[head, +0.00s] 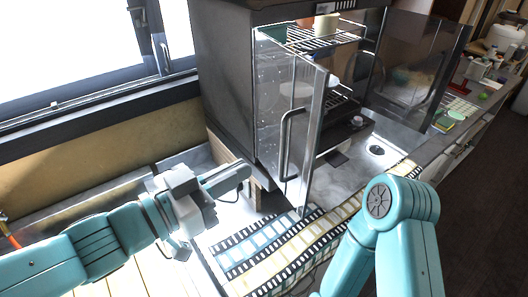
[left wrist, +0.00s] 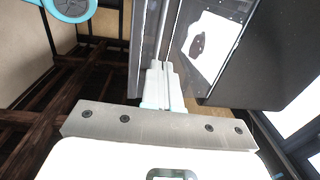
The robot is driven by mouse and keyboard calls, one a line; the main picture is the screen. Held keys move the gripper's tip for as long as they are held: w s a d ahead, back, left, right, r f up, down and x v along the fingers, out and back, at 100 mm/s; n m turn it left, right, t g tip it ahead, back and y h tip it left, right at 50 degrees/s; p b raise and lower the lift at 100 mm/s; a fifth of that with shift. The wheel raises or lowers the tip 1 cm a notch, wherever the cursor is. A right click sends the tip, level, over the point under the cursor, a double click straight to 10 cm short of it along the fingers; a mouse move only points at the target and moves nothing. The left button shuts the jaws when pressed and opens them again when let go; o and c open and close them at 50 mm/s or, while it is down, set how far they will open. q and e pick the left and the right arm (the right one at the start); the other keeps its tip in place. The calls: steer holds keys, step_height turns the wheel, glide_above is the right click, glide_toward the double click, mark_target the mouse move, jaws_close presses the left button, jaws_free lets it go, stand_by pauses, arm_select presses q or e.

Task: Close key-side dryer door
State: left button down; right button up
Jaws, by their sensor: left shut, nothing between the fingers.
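The dryer (head: 222,80) is a dark cabinet with two glass doors. Its left glass door (head: 307,92) stands open toward me, with a long vertical metal handle (head: 284,145). Its right glass door (head: 440,60) is swung wide to the right. I cannot tell which one is the key side. My left gripper (head: 243,173) is shut and empty, low at the left of the left door. In the left wrist view the shut fingertips (left wrist: 162,75) point at a glass panel's edge (left wrist: 172,35); contact is unclear. My right gripper is out of view; only its arm shows.
A film-strip-patterned mat (head: 270,243) lies in front. A window (head: 80,45) is at the left. The counter at the right holds bottles and a sponge (head: 444,122).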

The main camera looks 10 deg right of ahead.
mark_target(281, 151)
arm_select(q)
steer(key=x, duration=0.5)
steer(key=shift+s+d+r+p, duration=0.15)
steer(key=shift+s+d+p, duration=0.1)
steer(key=shift+d+p, duration=0.15)
steer(key=shift+w+d, duration=0.15)
steer(key=shift+d, duration=0.2)
steer(key=shift+w, duration=0.1)
